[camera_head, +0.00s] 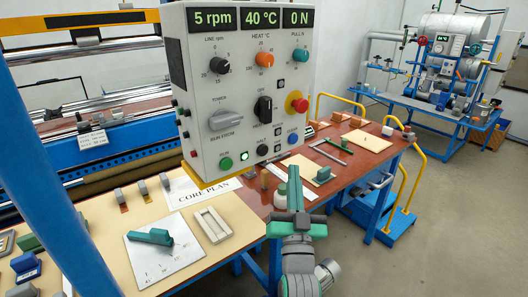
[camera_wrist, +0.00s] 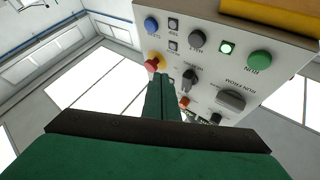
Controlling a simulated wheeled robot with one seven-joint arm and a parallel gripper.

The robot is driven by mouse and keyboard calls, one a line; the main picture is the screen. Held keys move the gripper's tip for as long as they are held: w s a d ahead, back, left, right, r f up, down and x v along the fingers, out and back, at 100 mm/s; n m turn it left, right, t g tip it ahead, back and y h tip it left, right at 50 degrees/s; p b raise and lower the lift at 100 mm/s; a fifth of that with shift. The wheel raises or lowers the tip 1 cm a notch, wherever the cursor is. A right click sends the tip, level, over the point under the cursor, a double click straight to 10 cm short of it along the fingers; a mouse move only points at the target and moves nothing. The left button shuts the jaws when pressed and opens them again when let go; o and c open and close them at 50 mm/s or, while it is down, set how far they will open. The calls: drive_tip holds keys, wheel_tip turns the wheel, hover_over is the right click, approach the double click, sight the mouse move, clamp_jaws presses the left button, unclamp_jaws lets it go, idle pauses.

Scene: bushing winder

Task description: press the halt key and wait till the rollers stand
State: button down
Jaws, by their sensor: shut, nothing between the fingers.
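The grey control panel (camera_head: 245,85) stands in the middle, its displays reading 5 rpm, 40 °C and 0 N. The black halt key (camera_head: 262,150) is on its bottom row, between a lit lamp (camera_head: 245,155) and the blue key (camera_head: 292,137). In the wrist view the panel appears upside down, with the halt key (camera_wrist: 197,39) and lit lamp (camera_wrist: 227,47) clear of the fingers. My gripper (camera_head: 294,172) is shut and empty, below the panel's lower right in the picture. Its fingertips (camera_wrist: 160,76) appear apart from the halt key. The chrome rollers (camera_head: 90,102) lie at left; whether they turn cannot be told.
The green run key (camera_head: 225,163) sits left of the lamp. A red stop knob (camera_head: 298,102) is above the blue key; its wrist image (camera_wrist: 152,65) is beside my fingertips. The bench (camera_head: 105,215) below holds a core plan sheet, a frame and small blocks.

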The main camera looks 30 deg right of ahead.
drive_tip(key=w, duration=0.8)
drive_tip(key=shift+w+a, duration=0.35)
drive_tip(key=shift+w, duration=0.15)
idle(1.8)
drive_tip(key=shift+w, duration=0.3)
drive_tip(key=shift+w+a, duration=0.1)
drive_tip(key=shift+w, duration=0.3)
idle(1.0)
drive_tip(key=shift+s, duration=0.8)
drive_tip(key=shift+s+d, duration=0.15)
drive_tip(key=shift+s, duration=1.1)
drive_tip(key=shift+s+d, duration=0.1)
drive_tip(key=shift+s, duration=1.15)
